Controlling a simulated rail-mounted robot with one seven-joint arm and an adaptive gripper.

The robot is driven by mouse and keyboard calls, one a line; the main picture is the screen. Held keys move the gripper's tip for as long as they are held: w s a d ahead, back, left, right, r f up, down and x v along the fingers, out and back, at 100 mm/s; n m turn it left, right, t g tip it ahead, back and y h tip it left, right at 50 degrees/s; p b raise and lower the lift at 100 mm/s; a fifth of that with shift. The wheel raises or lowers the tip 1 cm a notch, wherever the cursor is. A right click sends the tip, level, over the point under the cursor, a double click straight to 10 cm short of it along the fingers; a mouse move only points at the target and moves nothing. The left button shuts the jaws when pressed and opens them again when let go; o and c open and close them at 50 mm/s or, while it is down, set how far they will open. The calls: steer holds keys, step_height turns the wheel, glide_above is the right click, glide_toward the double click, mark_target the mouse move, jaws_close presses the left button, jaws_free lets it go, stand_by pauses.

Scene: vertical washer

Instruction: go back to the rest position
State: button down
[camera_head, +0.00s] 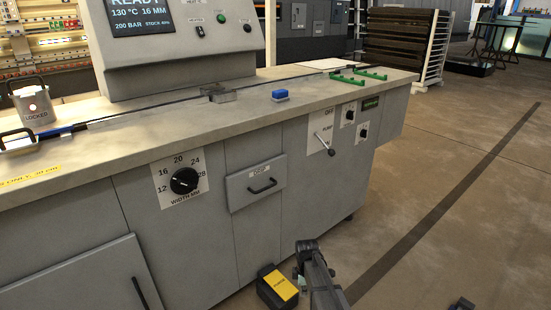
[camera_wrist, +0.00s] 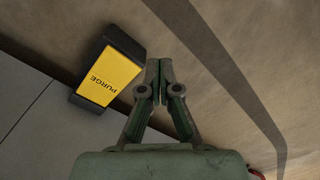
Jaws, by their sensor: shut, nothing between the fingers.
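My gripper (camera_wrist: 158,84) is shut and empty, and points down over the floor in the wrist view. Part of my arm shows at the bottom of the head view, in front of the machine. The yellow-topped black PURGE pedal (camera_wrist: 107,76) lies on the floor to the left of the fingers in the wrist view. It also shows in the head view (camera_head: 280,286), beside my arm. The fingers look apart from the pedal; their height above the floor is hard to tell.
The grey machine bench (camera_head: 215,210) fills the left and middle, with a WIDTH dial (camera_head: 184,181), a CRISP drawer (camera_head: 257,184) and a PUMP lever (camera_head: 322,142) on its front. A blue block (camera_head: 280,94) and green rails (camera_head: 358,75) sit on top. The floor to the right is mostly clear.

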steer(key=s+d+r+m+g+h, duration=0.2)
steer(key=s+d+r+m, duration=0.4)
steer(key=s, duration=0.4)
steer(key=s+d+r+m+g+h, duration=0.2)
steer(key=s+d+r+m, duration=0.2)
steer(key=s+d+m, duration=0.45)
steer(key=s+d+r+m+g+h, duration=0.2)
steer(key=s+d+r+m, duration=0.3)
steer(key=s+d+m, duration=0.4)
steer(key=s+a+n+y+p, duration=0.6)
steer(key=s+a+p, duration=1.1)
steer(key=p, duration=1.3)
steer(key=shift+s+a+r+p, duration=0.15)
steer(key=shift+s+a+p, duration=0.2)
steer(key=shift+s, duration=0.5)
steer(key=shift+n, duration=0.25)
